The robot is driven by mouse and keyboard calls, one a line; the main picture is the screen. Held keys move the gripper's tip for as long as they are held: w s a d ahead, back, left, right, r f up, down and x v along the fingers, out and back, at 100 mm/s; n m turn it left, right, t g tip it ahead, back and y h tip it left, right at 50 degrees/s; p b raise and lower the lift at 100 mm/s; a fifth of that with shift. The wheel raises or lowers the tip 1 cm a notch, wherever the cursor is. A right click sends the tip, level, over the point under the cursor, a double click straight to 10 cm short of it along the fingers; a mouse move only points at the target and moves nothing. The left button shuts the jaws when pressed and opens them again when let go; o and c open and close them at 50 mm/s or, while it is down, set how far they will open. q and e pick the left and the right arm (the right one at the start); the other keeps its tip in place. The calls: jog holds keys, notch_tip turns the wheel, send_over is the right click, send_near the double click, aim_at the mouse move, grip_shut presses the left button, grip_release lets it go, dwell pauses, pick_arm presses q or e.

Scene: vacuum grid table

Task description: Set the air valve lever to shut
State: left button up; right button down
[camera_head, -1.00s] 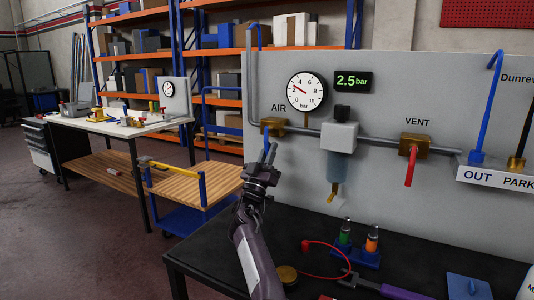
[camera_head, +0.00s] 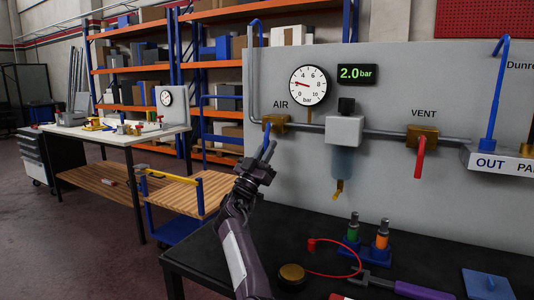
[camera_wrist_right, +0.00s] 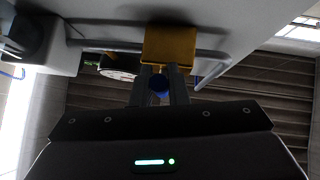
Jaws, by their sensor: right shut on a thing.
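The brass AIR valve (camera_head: 275,123) sits on the pipe at the left of the grey panel. Its blue lever (camera_head: 266,136) hangs down from the valve, slightly tilted to the left. My right gripper (camera_head: 268,151) is at the lower end of the lever, its fingers pointing up. In the right wrist view, the blue lever (camera_wrist_right: 159,85) is between the two fingers (camera_wrist_right: 160,90), just below the brass valve body (camera_wrist_right: 170,48). The fingers are shut on it. The round gauge (camera_head: 308,86) and the display (camera_head: 357,75) are above; the display reads 2.0 bar. My left gripper is out of view.
The VENT valve (camera_head: 423,136) with its red lever stands to the right, beyond the filter unit (camera_head: 344,130). A black bench (camera_head: 215,258) with small parts lies below the panel. A wooden-topped cart (camera_head: 180,190) stands to the left.

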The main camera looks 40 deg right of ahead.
jog(key=shift+w+a+f+t, duration=0.2)
jog(key=shift+f+t, duration=0.1)
jog(key=shift+f, duration=0.1)
jog(key=c, duration=1.5)
grip_release()
jog(key=shift+a+r, duration=0.15)
jog(key=shift+o, duration=0.5)
jog(key=shift+s+r, duration=0.1)
jog(key=shift+r, duration=0.05)
